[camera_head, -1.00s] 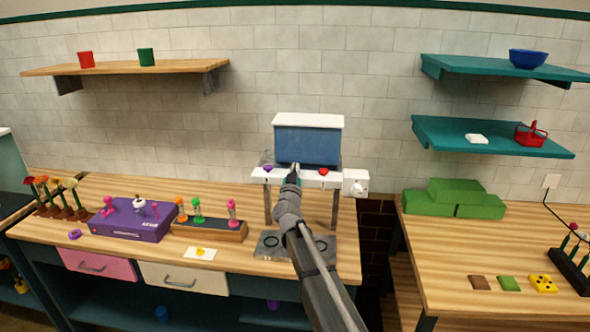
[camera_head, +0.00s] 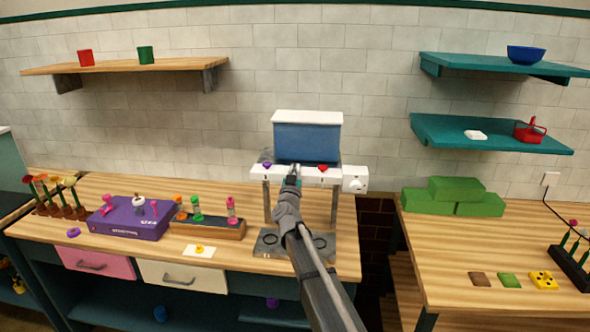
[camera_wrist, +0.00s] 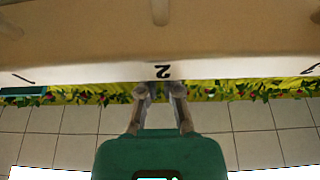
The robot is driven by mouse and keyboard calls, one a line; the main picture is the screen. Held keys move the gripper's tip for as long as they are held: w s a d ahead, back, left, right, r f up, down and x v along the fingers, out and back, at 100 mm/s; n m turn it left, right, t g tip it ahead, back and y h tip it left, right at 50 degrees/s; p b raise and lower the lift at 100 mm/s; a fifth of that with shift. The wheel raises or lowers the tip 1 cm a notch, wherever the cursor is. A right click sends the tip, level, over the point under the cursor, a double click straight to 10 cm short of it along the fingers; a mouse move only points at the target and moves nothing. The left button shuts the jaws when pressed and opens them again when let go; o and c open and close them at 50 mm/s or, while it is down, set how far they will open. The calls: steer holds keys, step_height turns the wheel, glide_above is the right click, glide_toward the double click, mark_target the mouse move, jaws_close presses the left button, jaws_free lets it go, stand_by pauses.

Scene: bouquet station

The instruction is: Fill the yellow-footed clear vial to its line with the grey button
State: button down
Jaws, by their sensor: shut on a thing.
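My gripper (camera_head: 292,174) is at the middle of the white dispenser bar (camera_head: 312,177), below a blue tank. In the wrist view my gripper (camera_wrist: 160,92) has its fingertips at the bar's edge by the label 2, a small gap between them. A small dark thing shows in that gap, seemingly the grey button (camera_wrist: 160,86), though blur leaves this unsure. A purple button (camera_head: 267,165) and a red button (camera_head: 323,168) sit to either side. I cannot make out the yellow-footed clear vial; my arm hides the middle of the grey base plate (camera_head: 268,244).
A wooden rack (camera_head: 208,230) with coloured vials stands left of the dispenser, beside a purple box (camera_head: 128,222). A white card (camera_head: 198,251) with a yellow mark lies in front. A white dial box (camera_head: 355,180) is at the bar's right end. A gap separates the two counters.

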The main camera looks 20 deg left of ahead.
steer(key=shift+w+a+r+p, duration=0.1)
steer(key=shift+w+r+p, duration=0.15)
steer(key=shift+r+p, duration=0.5)
steer(key=r+p, duration=0.2)
steer(key=p, duration=0.1)
steer(key=shift+s+r, duration=0.2)
steer(key=shift+r, duration=0.05)
steer(key=b+v, duration=0.3)
steer(key=v, duration=0.7)
stand_by(0.5)
